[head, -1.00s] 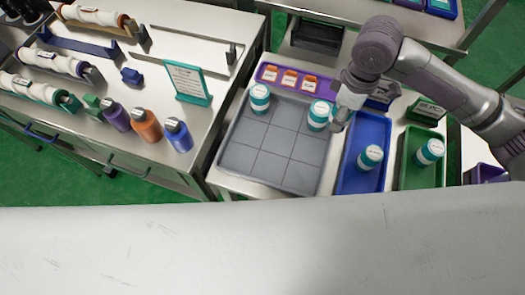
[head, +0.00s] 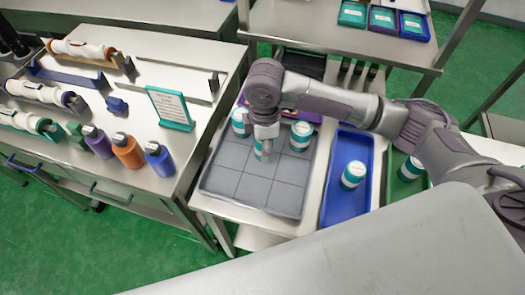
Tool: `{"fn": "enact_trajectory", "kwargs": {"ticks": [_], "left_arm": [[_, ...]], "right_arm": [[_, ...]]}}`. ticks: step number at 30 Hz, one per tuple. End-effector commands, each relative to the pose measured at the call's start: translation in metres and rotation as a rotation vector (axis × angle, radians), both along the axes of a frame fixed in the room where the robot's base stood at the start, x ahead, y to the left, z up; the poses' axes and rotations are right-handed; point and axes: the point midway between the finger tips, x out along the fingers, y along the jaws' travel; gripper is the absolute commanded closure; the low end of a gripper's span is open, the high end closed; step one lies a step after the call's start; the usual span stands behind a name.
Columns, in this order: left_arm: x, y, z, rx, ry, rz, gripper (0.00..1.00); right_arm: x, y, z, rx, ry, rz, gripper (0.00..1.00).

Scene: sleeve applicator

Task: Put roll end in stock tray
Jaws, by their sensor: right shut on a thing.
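My right gripper (head: 264,143) points down over the grey gridded tray (head: 222,184) and is shut on a small pale and teal thing (head: 261,154), mostly hidden by the fingers. I cannot read its label or tell whether it touches the tray floor. A teal-and-white jar (head: 240,122) stands in the tray left of the gripper, and another jar (head: 301,137) stands to the right. No part is clearly marked as the roll end or stock tray. My left gripper is out of view.
A blue tray (head: 335,208) holds a jar (head: 353,174). A green tray (head: 394,190) is partly hidden by my arm. The left bench carries white rolls (head: 80,50), several bottles (head: 127,152) and a teal-framed sign (head: 171,108). The gridded tray's front cells are clear.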

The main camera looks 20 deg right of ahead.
Motion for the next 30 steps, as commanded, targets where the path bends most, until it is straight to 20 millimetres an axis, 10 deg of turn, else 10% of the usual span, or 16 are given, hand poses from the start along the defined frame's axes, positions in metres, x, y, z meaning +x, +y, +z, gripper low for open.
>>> {"fn": "enact_trajectory", "kwargs": {"ticks": [23,24,30], "left_arm": [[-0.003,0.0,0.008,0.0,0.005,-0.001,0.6],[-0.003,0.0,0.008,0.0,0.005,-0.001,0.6],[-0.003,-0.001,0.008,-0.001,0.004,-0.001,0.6]], "right_arm": [[0.005,0.002,-0.046,0.0,0.0,-0.001,0.87],[0.005,0.002,-0.047,0.0,0.0,-0.001,0.51],[0.005,0.002,-0.046,0.0,0.0,-0.001,0.28]]}}
